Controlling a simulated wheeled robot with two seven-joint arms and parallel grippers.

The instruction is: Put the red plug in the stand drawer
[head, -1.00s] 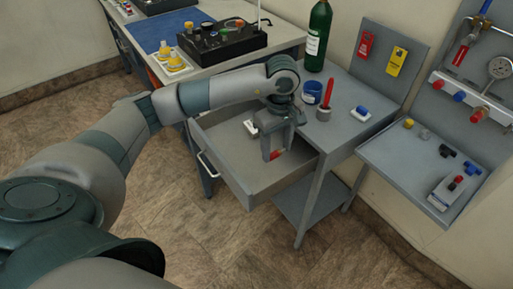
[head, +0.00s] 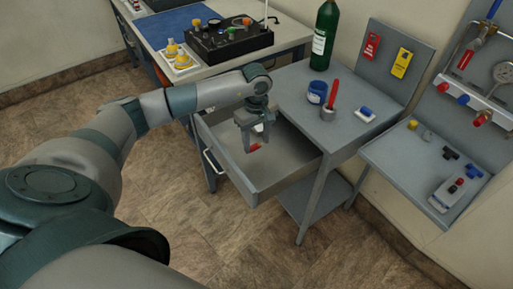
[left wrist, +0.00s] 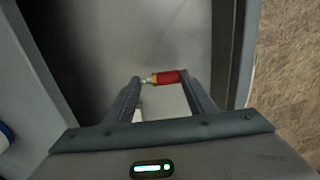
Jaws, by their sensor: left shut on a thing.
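The red plug (left wrist: 168,77) has a red body and a pale metal tip. It lies crosswise between the fingers of my left gripper (left wrist: 160,79) in the left wrist view. In the head view the left gripper (head: 254,148) points down inside the open stand drawer (head: 288,177), with the red plug (head: 254,148) at its fingertips. The gripper is shut on the plug. The plug appears above the drawer floor; the exact gap cannot be told. The drawer is pulled out from the grey stand (head: 330,112). My right gripper is not in view.
A white item (head: 260,127) is in the drawer behind the gripper. The drawer's front right part is clear.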

